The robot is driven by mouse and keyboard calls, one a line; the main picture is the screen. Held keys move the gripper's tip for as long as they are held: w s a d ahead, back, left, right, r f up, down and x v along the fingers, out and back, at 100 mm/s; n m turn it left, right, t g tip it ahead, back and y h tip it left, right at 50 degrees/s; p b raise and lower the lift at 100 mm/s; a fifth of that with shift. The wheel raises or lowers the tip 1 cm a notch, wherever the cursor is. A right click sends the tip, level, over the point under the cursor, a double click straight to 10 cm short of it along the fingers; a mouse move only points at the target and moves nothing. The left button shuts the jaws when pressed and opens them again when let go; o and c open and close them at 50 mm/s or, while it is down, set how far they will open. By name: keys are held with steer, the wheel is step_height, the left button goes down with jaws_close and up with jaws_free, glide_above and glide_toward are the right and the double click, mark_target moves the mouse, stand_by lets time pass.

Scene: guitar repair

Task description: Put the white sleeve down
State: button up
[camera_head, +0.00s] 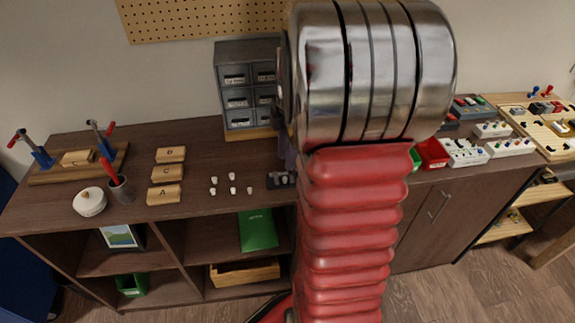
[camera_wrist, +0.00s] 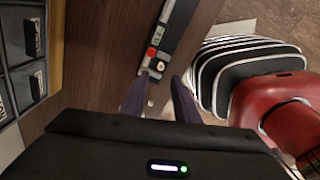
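Several small white pieces (camera_head: 232,190) stand on the dark wooden counter, left of my arm in the head view; I cannot tell which one is the white sleeve. My gripper (camera_wrist: 160,80) shows two dark fingers set apart in the wrist view, with no sleeve seen clasped between them. A small pale spot lies low between the fingers, too small to identify. A dark block with a small display, red button and pale knob (camera_wrist: 158,65) lies just beyond the fingertips. In the head view my arm hides most of the gripper.
A grey drawer cabinet (camera_head: 236,95) stands behind the counter pieces. Bare counter lies between the blocks and white pieces.

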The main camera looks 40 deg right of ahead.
steer(key=r, duration=0.5)
steer(key=shift+s+d+r, duration=0.1)
steer(key=shift+d+r, duration=0.1)
steer(key=shift+r, duration=0.2)
steer(key=s+a+r+m+t+h, duration=0.1)
steer(key=a+r+m, duration=0.15)
steer(key=a, duration=0.45)
steer(key=a+r+m+t, duration=0.1)
steer(key=a+r+m, duration=0.15)
steer(key=a, duration=0.45)
steer(key=s+a+m+t, duration=0.3)
steer(key=s+a+m, duration=0.5)
steer(key=a, duration=0.5)
steer(key=shift+s+a+f+m, duration=0.25)
steer(key=shift+a+m, duration=0.1)
steer(key=shift+m, duration=0.25)
steer(key=shift+d, duration=0.1)
